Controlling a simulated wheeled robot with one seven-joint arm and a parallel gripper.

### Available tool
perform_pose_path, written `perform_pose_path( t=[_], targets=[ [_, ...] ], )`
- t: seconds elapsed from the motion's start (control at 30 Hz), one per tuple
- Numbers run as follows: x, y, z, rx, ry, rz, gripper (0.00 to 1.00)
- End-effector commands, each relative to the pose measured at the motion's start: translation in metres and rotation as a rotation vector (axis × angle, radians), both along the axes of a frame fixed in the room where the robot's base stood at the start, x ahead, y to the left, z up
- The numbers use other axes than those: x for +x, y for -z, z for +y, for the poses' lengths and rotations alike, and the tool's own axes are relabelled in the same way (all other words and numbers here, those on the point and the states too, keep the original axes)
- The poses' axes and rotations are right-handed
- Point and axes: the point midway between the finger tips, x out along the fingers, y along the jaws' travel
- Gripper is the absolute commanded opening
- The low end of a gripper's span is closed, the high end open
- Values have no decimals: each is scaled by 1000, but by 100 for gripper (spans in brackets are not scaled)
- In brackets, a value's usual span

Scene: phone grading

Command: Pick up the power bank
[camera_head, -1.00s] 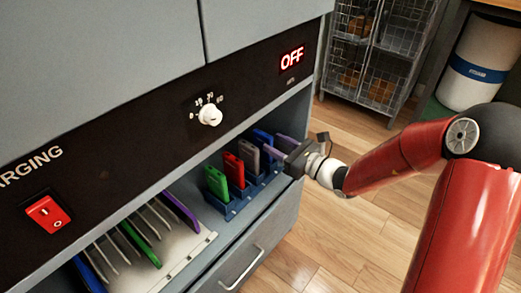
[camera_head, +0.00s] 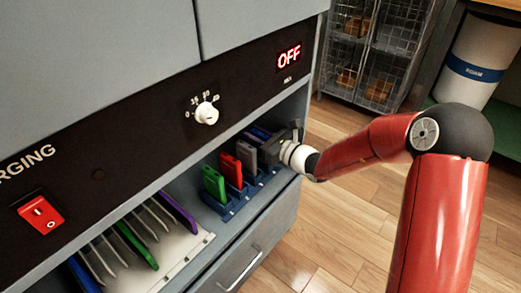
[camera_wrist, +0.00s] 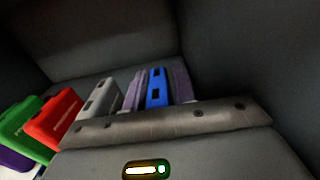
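Several upright slabs stand in a blue dock (camera_head: 232,207) on the shelf: green (camera_head: 213,183), red (camera_head: 231,170), grey (camera_head: 246,157) and a blue one (camera_wrist: 157,88) at the far end. No readable label shows which is the power bank. My gripper (camera_head: 275,140) is at the dock's far end and hides most of the blue slab in the head view. In the wrist view, my two purplish-grey fingers (camera_wrist: 158,85) lie on either side of the blue slab. They look very close to it; whether they grip it cannot be told.
A rack of thin slabs (camera_head: 203,237) stands left of the dock. The dark control panel (camera_head: 150,130) overhangs the shelf, and a side wall closes its far end. A drawer (camera_head: 262,240) is below.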

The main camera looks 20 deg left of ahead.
Motion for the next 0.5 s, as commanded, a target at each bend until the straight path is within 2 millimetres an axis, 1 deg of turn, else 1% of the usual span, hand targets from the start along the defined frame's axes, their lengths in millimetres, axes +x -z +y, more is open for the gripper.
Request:
perform_pose_path(
  t=[0.03, 0.2, 0.5],
  targets=[
    [0, 0, 0, 0, 0, 0, 20],
    [0, 0, 0, 0, 0, 0, 0],
    [0, -1, 0, 1, 0, -1, 0]
  ],
)
